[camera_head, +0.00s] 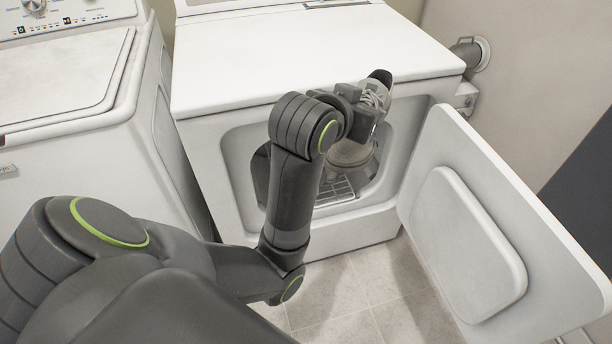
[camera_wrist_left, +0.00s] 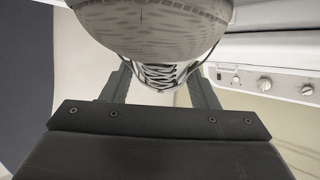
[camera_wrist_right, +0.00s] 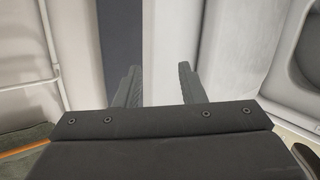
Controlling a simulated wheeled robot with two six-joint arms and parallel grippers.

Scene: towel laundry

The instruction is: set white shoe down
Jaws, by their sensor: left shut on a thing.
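My right gripper (camera_wrist_right: 160,85) is open and empty in the right wrist view, and outside the head view.
The dryer door (camera_head: 465,235) stands open to the right, and a wire rack (camera_head: 335,192) shows inside the opening. A washer (camera_head: 70,80) stands to the left. The dryer's top is clear. Tiled floor (camera_head: 350,290) lies in front.

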